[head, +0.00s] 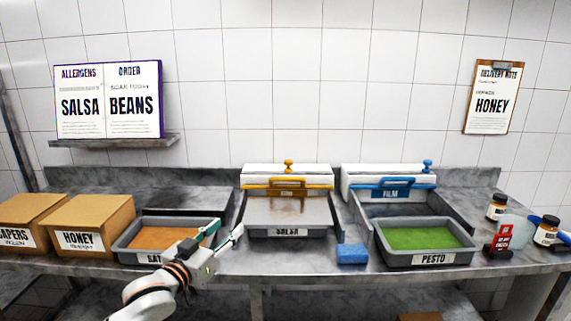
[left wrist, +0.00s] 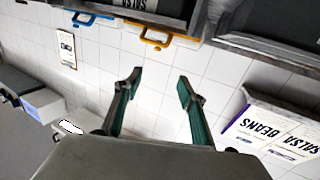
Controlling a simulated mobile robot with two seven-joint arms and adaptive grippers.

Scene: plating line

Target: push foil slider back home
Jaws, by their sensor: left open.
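The foil dispenser (head: 258,172) is a white box with a yellow front handle (head: 287,187) and small lettering that I cannot read surely. Its yellow slider knob (head: 288,166) stands near the middle of the top edge. My left gripper (head: 225,232) is open and empty, in front of the dispenser and to its left, between the orange-filled tray and the salsa tray. In the left wrist view the open fingers (left wrist: 158,84) point toward the yellow handle (left wrist: 152,37), apart from it. My right gripper is not in view.
The film dispenser (head: 355,178) has its blue knob (head: 428,165) at the right end. The salsa tray (head: 262,231), pesto tray (head: 400,260) and orange-filled tray (head: 128,253) line the counter. A blue sponge (head: 352,253) lies between trays. Boxes (head: 92,213) stand left, jars (head: 497,207) right.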

